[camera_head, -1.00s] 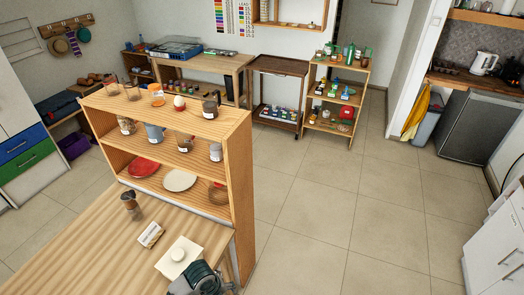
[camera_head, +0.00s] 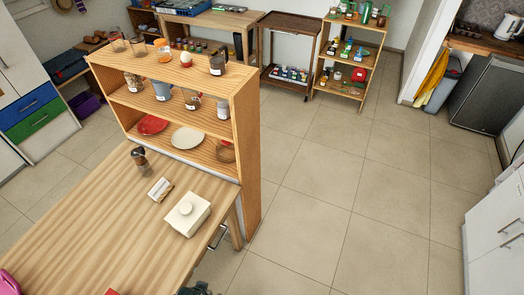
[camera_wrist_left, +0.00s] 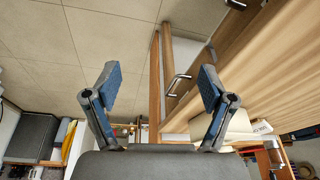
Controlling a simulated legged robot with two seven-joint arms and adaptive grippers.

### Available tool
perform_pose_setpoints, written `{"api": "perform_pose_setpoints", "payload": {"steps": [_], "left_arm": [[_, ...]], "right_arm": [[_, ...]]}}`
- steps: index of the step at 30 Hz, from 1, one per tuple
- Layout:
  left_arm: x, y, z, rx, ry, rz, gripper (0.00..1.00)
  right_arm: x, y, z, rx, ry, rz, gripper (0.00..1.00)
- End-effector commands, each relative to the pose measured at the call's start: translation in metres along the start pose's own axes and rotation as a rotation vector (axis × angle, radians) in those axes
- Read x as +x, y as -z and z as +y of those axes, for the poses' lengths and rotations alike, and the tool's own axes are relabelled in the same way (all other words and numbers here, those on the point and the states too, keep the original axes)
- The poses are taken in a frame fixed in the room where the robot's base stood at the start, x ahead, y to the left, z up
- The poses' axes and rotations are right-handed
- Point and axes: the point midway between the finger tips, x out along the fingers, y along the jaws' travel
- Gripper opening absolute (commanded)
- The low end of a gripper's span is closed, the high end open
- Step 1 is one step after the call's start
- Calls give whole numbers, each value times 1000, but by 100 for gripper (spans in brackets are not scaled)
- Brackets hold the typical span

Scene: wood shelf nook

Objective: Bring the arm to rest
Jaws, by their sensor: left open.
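My left gripper (camera_wrist_left: 160,88) is open in the left wrist view, with its two blue-padded fingers spread and nothing between them. In the head view only a small dark part of my arm shows at the bottom edge, beside the table's right side. The wooden table (camera_head: 85,230) carries a white lidded box (camera_head: 187,214) near its right edge. The table edge and a drawer handle (camera_wrist_left: 178,84) show beyond the fingers in the wrist view. My right gripper is not in view.
A wooden shelf (camera_head: 247,130) with jars, plates and glasses stands at the table's far end. A small packet (camera_head: 160,190) and a dark shaker (camera_head: 139,157) are on the table. Open tiled floor (camera_head: 340,190) lies to the right, with white cabinets (camera_head: 495,230) beyond.

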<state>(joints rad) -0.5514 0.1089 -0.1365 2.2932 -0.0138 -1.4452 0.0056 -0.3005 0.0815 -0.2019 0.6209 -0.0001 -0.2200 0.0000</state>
Motion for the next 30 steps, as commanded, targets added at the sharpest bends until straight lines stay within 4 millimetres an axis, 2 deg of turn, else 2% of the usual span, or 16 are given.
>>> {"api": "perform_pose_setpoints", "payload": {"steps": [1,5,8,11,14,15,18,21,24,27,30], "left_arm": [[17,-4,-1,1,-1,-12,83],[62,-16,-2,4,-7,-29,83],[101,-32,-2,7,-12,-46,83],[148,-57,1,11,-16,-69,83],[200,-96,5,17,-17,-98,83],[219,-115,7,21,-17,-111,83],[258,-167,11,28,-20,-138,83],[281,-218,13,34,-22,-162,83],[292,-259,13,39,-22,-180,83],[296,-287,12,43,-24,-191,83],[297,-301,10,45,-25,-194,83]], "right_arm": [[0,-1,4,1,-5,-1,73],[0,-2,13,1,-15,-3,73],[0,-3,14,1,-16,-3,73],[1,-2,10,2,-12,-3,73],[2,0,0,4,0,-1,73],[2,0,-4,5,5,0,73],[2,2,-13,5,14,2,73],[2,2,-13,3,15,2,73],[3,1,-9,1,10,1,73],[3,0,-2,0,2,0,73],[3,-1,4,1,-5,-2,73]]}}
